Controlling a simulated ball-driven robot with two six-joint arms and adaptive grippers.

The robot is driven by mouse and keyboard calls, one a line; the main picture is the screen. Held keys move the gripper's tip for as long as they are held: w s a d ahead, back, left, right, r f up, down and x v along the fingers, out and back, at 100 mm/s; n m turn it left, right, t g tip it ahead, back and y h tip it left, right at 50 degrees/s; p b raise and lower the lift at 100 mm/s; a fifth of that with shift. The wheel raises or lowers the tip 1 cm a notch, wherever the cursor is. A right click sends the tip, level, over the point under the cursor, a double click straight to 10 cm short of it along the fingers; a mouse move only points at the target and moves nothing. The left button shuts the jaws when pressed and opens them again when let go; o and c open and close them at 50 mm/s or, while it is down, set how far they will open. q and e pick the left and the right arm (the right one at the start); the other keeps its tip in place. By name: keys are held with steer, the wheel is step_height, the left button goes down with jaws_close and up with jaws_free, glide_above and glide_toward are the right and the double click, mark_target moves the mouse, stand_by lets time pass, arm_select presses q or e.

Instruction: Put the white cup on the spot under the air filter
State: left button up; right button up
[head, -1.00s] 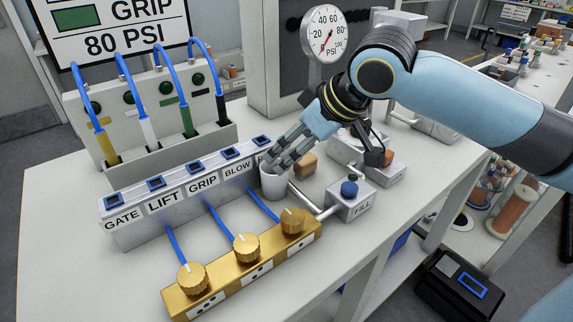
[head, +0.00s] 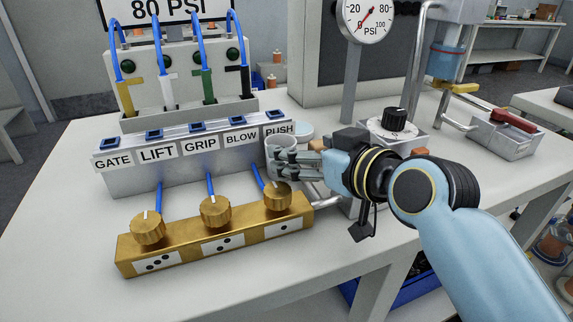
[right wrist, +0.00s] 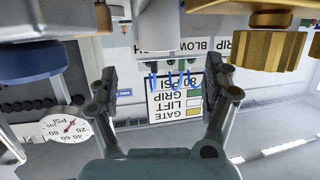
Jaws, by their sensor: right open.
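The white cup (head: 273,160) stands upright on the bench at the right end of the labelled button block, by the PUSH label. My right gripper (head: 284,156) reaches in from the right, low and nearly level, with open fingers at the cup, partly covering it. In the right wrist view the cup (right wrist: 158,25) shows as a white cylinder between the two open fingers; contact cannot be told. The air filter (head: 445,62), with a blue bowl, hangs at the upper right. The spot under it cannot be made out. My left gripper is not in view.
A brass block (head: 215,240) with three knobs lies in front of the cup. The button block (head: 150,180) is to its left. A black dial (head: 395,122) and a red-handled block (head: 505,135) stand to the right. A pressure gauge (head: 367,18) rises behind.

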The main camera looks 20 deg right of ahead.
mark_target(274, 140)
steer(key=shift+w+f, duration=0.2)
steer(key=shift+w, duration=0.45)
steer(key=shift+w+a+f, duration=0.25)
steer(key=shift+w+a, duration=0.05)
steer(key=shift+w, duration=0.3)
steer(key=x, duration=0.4)
steer(key=shift+w+a+f, duration=0.1)
steer(key=shift+w+f, duration=0.05)
steer(key=shift+w, duration=0.25)
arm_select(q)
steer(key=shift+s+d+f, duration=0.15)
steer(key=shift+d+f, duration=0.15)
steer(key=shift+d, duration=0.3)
arm_select(e)
steer(key=c, duration=1.3)
